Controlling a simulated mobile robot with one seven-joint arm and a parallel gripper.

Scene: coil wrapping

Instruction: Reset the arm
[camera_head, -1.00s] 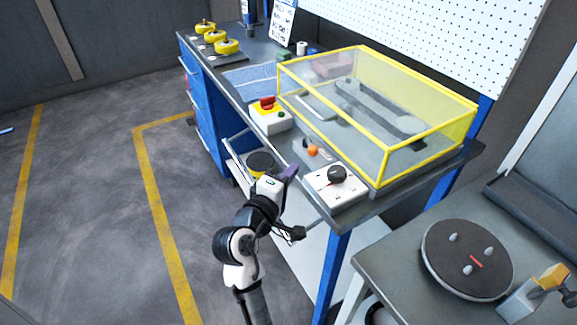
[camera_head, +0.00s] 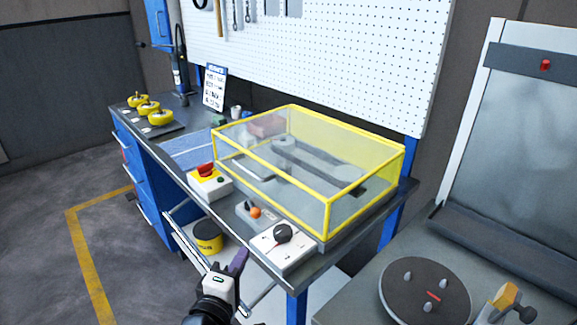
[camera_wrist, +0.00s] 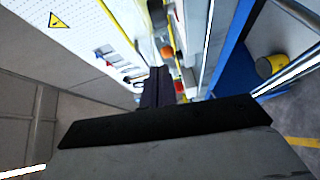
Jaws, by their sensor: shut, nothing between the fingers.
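My gripper (camera_head: 240,262) is in the lower middle of the head view, in front of the workbench's front edge and near the white box with a black knob (camera_head: 283,240). Its dark fingers are together with nothing between them, and it touches nothing that I can make out. In the wrist view the dark fingers (camera_wrist: 155,88) point away along the bench front. The rest of my arm is mostly cut off by the bottom edge of the head view.
A yellow-framed clear guard (camera_head: 328,205) stands on the bench. A red emergency button box (camera_head: 210,182) and an orange-knobbed switch (camera_head: 255,212) sit before it. A round dark turntable (camera_head: 425,292) is on the right table. Open floor (camera_head: 45,230) lies left.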

